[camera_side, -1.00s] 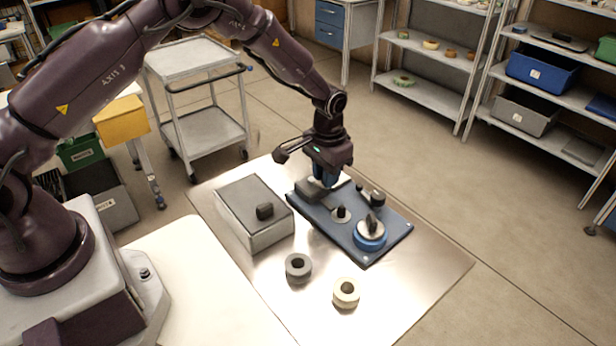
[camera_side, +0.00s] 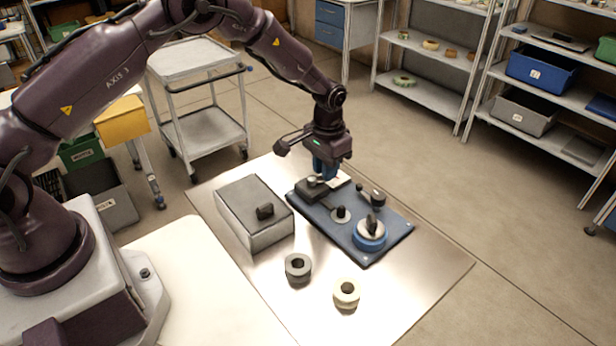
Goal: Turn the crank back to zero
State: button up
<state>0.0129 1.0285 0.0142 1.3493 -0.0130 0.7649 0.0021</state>
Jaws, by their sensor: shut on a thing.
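A blue board (camera_side: 385,245) lies on the metal table. At its far left end is a dark block (camera_side: 309,191) with a pale top part and a small dark knob. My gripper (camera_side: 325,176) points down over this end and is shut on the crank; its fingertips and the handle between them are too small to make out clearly. A blue reel with a pale top and a dark upright piece (camera_side: 370,234) sits at the near right end of the board. A small post on a round base (camera_side: 341,214) stands between them.
A grey box with a dark handle (camera_side: 240,215) stands left of the board. A dark tape ring (camera_side: 298,267) and a cream one (camera_side: 346,292) lie in front. The table's near right area (camera_side: 420,275) is clear.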

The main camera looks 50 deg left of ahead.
jog(key=shift+a, duration=0.1)
jog(key=shift+a+f, duration=0.1)
jog(key=shift+a, duration=0.5)
jog(key=shift+s+a, duration=0.15)
jog(key=shift+a, duration=0.5)
